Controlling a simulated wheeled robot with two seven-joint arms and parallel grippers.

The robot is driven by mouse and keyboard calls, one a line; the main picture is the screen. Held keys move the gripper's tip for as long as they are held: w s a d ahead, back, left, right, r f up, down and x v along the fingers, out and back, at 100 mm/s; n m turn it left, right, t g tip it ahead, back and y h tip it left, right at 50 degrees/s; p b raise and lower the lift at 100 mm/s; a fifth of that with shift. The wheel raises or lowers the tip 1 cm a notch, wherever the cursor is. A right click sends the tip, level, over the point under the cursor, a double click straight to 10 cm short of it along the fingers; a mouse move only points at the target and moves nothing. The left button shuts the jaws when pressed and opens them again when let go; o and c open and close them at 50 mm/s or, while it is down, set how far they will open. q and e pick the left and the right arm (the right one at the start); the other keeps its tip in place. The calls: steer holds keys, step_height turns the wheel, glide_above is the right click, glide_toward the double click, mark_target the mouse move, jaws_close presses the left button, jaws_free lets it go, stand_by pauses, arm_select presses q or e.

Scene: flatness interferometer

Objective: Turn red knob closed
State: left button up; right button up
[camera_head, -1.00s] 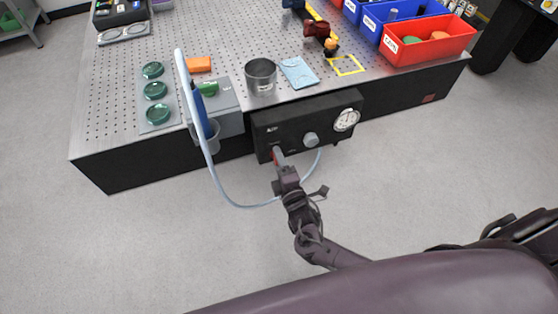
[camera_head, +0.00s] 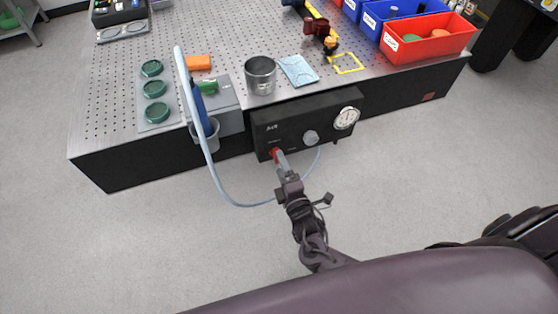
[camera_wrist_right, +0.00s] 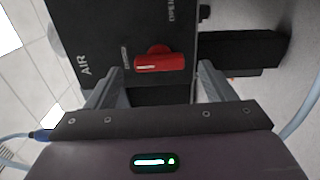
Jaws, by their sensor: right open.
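The red knob (camera_wrist_right: 160,62) is on the front of the black air box (camera_head: 290,122). In the right wrist view its bar handle lies crosswise, close to the CLOSED/OPEN lettering, which is only partly readable. In the head view the red knob (camera_head: 274,154) shows just beyond my right gripper (camera_head: 280,160). In the wrist view my right gripper (camera_wrist_right: 160,85) is open, with one finger on each side below the knob, and nothing is between the fingers. I cannot tell from these frames whether a finger touches the knob. My left gripper is not in view.
A grey knob (camera_head: 311,137) and a round gauge (camera_head: 346,117) are on the same box, right of the red knob. A pale hose (camera_head: 226,194) loops below it. A metal cup (camera_head: 260,76) stands on the perforated table (camera_head: 230,30) above. The floor in front is clear.

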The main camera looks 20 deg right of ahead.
steer(key=s, duration=0.5)
steer(key=shift+d, duration=0.1)
stand_by(0.3)
steer(key=s+d+f+m+g, duration=0.2)
steer(key=s+f+m+g, duration=0.1)
steer(key=f, duration=0.5)
steer(key=s+d+f+m+g+h, duration=0.1)
steer(key=s+d+f+m+g, duration=0.15)
steer(key=f, duration=0.55)
steer(key=s+d+f+m+g, duration=0.2)
steer(key=s+d+f+g, duration=0.15)
steer(key=f, duration=0.45)
steer(key=s+f+m+g, duration=0.4)
steer(key=s+f, duration=0.2)
steer(key=s, duration=0.6)
steer(key=s+f+m+g, duration=0.4)
steer(key=s+f, duration=0.2)
steer(key=s, duration=0.7)
steer(key=shift+a+f, duration=0.3)
steer(key=shift+f, duration=0.05)
steer(key=shift+s+m, duration=0.1)
steer(key=shift+m, duration=0.15)
